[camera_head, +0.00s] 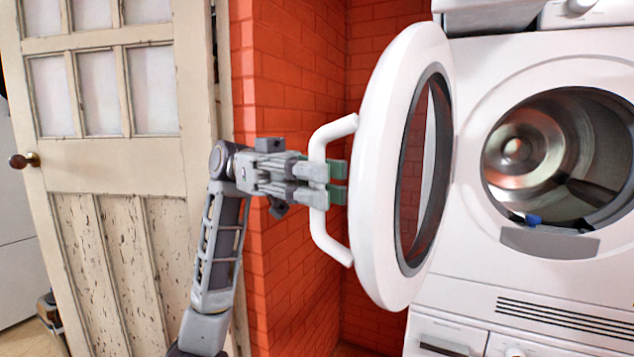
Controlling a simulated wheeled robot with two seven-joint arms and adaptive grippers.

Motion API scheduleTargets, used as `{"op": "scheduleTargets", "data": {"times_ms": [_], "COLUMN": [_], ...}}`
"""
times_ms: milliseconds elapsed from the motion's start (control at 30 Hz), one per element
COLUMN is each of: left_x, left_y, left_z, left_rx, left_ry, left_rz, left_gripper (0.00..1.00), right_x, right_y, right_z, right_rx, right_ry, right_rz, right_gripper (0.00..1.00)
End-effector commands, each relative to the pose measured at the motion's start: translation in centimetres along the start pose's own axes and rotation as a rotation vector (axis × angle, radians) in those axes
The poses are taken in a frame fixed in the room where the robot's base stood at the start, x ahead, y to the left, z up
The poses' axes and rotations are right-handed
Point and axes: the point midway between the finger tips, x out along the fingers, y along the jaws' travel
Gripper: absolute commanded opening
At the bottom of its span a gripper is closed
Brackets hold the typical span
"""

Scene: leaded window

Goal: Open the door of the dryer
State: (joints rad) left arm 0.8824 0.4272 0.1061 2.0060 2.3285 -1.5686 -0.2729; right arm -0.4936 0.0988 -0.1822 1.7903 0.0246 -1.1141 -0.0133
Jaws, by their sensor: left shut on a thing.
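The white dryer (470,250) stands at the right, its round drum opening (535,150) uncovered. Its round white door (380,200) with a dark-rimmed window stands swung out to the left, seen nearly edge-on. A white bar handle (336,128) sticks out from the door's outer face. My left gripper (334,183) is shut on the handle's upright bar, its green-tipped fingers on either side of it. My left arm comes up from below at the left. My right gripper is not in view.
A red brick wall (290,100) stands close behind my left arm and the door. A worn cream panelled door (115,180) with a brown knob (24,160) is at the left. Another white appliance (490,15) sits above the dryer, and white panels (450,335) lie below.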

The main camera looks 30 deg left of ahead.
Motion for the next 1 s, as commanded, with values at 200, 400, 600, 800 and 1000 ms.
{"op": "scheduleTargets", "data": {"times_ms": [200,400,600,800,1000], "left_x": [0.03,0.03,0.02,0.0,-0.57], "left_y": [-0.07,-0.06,-0.05,-0.04,-0.06], "left_z": [0.2,0.21,0.15,0.09,0.04], "left_rx": [-0.007,-0.007,-0.004,-0.002,-0.002], "left_ry": [-0.006,-0.006,-0.004,-0.002,-0.001], "left_rz": [0.001,0.001,0.001,0.0,-0.001], "left_gripper": [0.0,0.0,0.26,0.26,0.26], "right_x": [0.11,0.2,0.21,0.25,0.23], "right_y": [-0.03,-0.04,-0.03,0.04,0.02], "right_z": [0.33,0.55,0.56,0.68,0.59], "right_rx": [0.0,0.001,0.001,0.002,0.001], "right_ry": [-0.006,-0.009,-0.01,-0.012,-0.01], "right_rz": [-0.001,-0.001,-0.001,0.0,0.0], "right_gripper": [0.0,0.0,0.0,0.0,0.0]}}
